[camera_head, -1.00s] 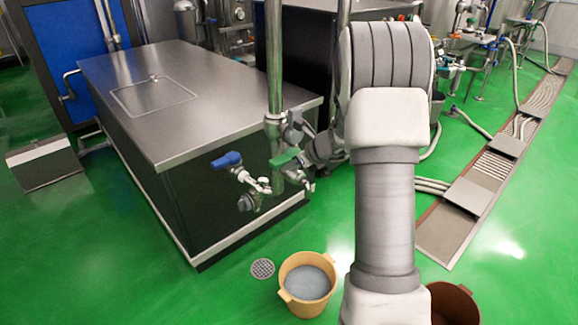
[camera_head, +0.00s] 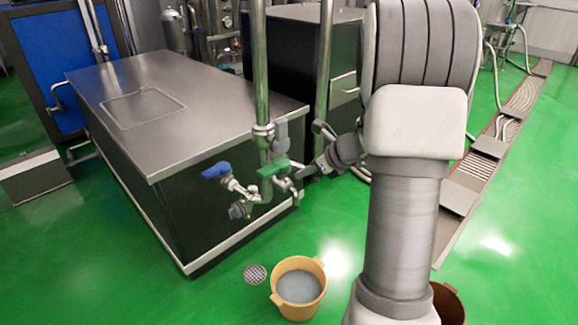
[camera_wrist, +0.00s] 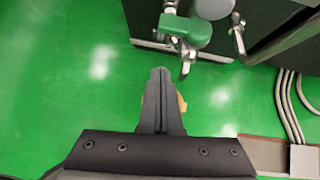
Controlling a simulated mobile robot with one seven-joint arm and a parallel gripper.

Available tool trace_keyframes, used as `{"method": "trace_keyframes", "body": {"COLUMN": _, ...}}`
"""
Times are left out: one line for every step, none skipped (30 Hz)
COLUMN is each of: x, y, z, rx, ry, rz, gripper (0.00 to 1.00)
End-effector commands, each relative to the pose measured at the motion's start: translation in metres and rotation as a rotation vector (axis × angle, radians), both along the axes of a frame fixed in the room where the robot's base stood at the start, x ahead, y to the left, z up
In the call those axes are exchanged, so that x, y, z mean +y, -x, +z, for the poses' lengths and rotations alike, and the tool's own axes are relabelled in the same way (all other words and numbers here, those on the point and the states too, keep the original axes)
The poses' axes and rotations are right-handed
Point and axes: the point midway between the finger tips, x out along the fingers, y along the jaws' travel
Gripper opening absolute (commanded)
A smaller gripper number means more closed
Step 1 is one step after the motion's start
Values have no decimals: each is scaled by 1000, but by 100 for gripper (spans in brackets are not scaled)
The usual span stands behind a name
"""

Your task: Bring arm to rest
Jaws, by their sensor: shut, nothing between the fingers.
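My gripper (camera_head: 308,171) is shut and empty, just right of the green-handled valve in the head view. In the wrist view its closed fingers (camera_wrist: 160,74) point toward the valve, with a visible gap between the tips and the green handle (camera_wrist: 188,31). The green handle (camera_head: 273,167) sits on the steel pipe at the corner of the steel-topped tank (camera_head: 185,115). A blue-handled valve (camera_head: 215,170) is to its left. My arm stretches up the right side of the head view and hides part of the background.
A tan bucket (camera_head: 276,278) with greyish liquid stands on the floor below the valves, beside a round drain (camera_head: 255,274). A brown bucket (camera_head: 449,299) is partly hidden by my arm. Hoses and a drain channel (camera_head: 462,190) run along the right. Green floor is open at front left.

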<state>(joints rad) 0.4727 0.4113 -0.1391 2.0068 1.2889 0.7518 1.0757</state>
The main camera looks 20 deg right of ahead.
Motion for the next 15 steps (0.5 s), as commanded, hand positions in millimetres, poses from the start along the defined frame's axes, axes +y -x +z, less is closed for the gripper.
{"method": "trace_keyframes", "body": {"x": -1, "y": 2, "z": 2, "rx": 0, "ry": 0, "rz": 0, "gripper": 0}}
{"method": "trace_keyframes", "body": {"x": -1, "y": 2, "z": 2, "rx": 0, "ry": 0, "rz": 0, "gripper": 0}}
{"method": "trace_keyframes", "body": {"x": -1, "y": 2, "z": 2, "rx": 0, "ry": 0, "rz": 0, "gripper": 0}}
{"method": "trace_keyframes", "body": {"x": -1, "y": 2, "z": 2, "rx": 0, "ry": 0, "rz": 0, "gripper": 0}}
{"method": "trace_keyframes", "body": {"x": 0, "y": 2, "z": 3, "rx": -1, "ry": 1, "rz": 3, "gripper": 0}}
{"method": "trace_keyframes", "body": {"x": 2, "y": 3, "z": 4, "rx": -4, "ry": 8, "rz": 13, "gripper": 0}}
{"method": "trace_keyframes", "body": {"x": 5, "y": 4, "z": 7, "rx": -8, "ry": 15, "rz": 27, "gripper": 0}}
{"method": "trace_keyframes", "body": {"x": 8, "y": 5, "z": 10, "rx": -13, "ry": 28, "rz": 48, "gripper": 0}}
{"method": "trace_keyframes", "body": {"x": 16, "y": 7, "z": 16, "rx": -21, "ry": 51, "rz": 88, "gripper": 0}}
{"method": "trace_keyframes", "body": {"x": 23, "y": 10, "z": 21, "rx": -30, "ry": 74, "rz": 125, "gripper": 0}}
{"method": "trace_keyframes", "body": {"x": 31, "y": 13, "z": 27, "rx": -41, "ry": 101, "rz": 170, "gripper": 0}}
{"method": "trace_keyframes", "body": {"x": 43, "y": 19, "z": 36, "rx": -57, "ry": 145, "rz": 239, "gripper": 0}}
{"method": "trace_keyframes", "body": {"x": 52, "y": 24, "z": 43, "rx": -70, "ry": 183, "rz": 298, "gripper": 0}}
{"method": "trace_keyframes", "body": {"x": 62, "y": 30, "z": 51, "rx": -86, "ry": 223, "rz": 359, "gripper": 0}}
{"method": "trace_keyframes", "body": {"x": 75, "y": 39, "z": 60, "rx": -105, "ry": 279, "rz": 446, "gripper": 0}}
